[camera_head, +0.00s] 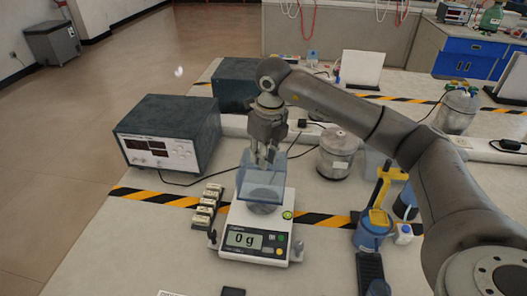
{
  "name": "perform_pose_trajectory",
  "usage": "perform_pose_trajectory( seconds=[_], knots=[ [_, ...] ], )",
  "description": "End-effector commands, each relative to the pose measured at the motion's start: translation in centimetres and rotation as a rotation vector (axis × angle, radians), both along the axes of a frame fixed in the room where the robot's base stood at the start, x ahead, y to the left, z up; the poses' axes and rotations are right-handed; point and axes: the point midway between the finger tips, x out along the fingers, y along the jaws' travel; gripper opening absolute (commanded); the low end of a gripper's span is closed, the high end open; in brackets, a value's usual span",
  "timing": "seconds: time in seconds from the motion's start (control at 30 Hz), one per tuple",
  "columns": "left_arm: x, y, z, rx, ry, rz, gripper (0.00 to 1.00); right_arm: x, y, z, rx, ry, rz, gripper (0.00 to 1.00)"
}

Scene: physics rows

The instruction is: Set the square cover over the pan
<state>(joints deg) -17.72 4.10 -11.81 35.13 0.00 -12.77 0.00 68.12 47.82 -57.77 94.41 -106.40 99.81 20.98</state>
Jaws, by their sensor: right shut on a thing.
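A white balance (278,258) stands on the bench and its display reads 0 g. Its round metal pan (263,209) shows at the back of the balance, below and through the cover. A clear bluish square cover (253,187) is above and around the pan in the picture; I cannot tell whether its lower edge touches the balance. My right gripper (263,157) comes down from above, shut on the cover's upper part. My left gripper is not in view.
A dark power supply box (170,135) stands to the left, with small weights (207,208) in a row beside the balance. A metal canister (337,153) and a blue-yellow device (375,228) stand to the right. Striped tape (160,197) crosses the bench.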

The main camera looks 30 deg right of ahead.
Motion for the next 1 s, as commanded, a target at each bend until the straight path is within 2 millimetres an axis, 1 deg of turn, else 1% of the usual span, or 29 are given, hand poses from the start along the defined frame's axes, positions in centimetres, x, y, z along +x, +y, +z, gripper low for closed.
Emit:
perform_pose_trajectory(
  seconds=[0.03, 0.17, 0.27, 0.5, 0.6, 0.8, 1.0],
  knots=[
    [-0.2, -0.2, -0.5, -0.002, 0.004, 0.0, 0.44, 0.0, 0.0, -0.6, 0.0, 0.001, 0.0, 0.0],
    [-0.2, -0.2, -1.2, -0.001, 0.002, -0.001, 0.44, 0.0, 0.0, -1.8, 0.0, 0.0, 0.0, 0.0],
    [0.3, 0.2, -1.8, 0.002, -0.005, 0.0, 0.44, 0.0, 0.0, -2.7, 0.001, 0.0, 0.0, 0.0],
    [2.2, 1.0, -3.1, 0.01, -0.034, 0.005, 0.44, 0.0, 0.0, -5.2, 0.0, 0.001, -0.001, 0.0],
    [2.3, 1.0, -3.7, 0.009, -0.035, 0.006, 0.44, 0.0, 0.0, -6.1, 0.0, 0.0, -0.001, 0.0],
    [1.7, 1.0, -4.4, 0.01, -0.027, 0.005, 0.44, 0.0, 0.0, -7.3, -0.001, -0.001, -0.001, 0.0],
    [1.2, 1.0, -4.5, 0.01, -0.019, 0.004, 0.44, 0.0, 0.0, -7.4, -0.001, -0.001, -0.001, 0.0]
  ],
)
